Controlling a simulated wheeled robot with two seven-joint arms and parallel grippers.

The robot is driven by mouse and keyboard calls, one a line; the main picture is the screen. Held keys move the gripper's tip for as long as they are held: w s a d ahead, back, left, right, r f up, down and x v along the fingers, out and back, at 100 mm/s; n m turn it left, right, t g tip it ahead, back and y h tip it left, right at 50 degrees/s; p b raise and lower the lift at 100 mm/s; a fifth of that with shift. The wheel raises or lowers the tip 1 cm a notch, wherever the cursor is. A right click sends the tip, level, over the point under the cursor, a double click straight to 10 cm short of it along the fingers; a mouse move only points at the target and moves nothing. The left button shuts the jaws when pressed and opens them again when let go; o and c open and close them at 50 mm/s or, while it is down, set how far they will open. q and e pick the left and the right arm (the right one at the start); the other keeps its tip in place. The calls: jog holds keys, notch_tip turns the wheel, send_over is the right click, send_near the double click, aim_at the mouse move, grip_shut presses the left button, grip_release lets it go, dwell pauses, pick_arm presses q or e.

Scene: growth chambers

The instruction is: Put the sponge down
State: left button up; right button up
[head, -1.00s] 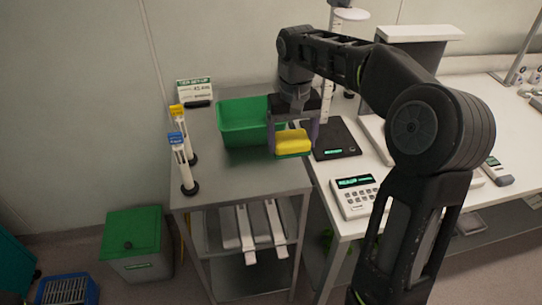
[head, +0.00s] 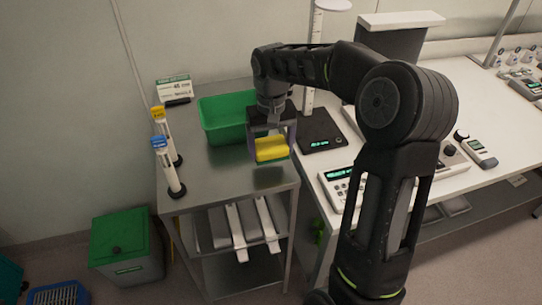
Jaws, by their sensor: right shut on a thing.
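The sponge (head: 271,149) is yellow with a green underside. My right gripper (head: 271,142) points down and is shut on it, with a finger at each side. The sponge is in front of and to the right of the green bin (head: 222,117), over the steel cart top (head: 220,185). A dark patch shows on the cart top below it, so it seems to be held a little above the surface. My left gripper is not in view.
Two capped tubes on stands (head: 168,168) stand at the cart's left edge. A black scale (head: 319,131) and a keypad device (head: 342,187) are on the white bench to the right. The cart's front middle is clear.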

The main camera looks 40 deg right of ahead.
aim_at(271, 158)
jog(key=shift+f, duration=0.2)
jog(key=shift+f, duration=1.8)
jog(key=shift+f, duration=0.15)
jog(key=o, duration=1.4)
notch_tip(271, 158, up, 12)
jog(key=shift+r, duration=0.2)
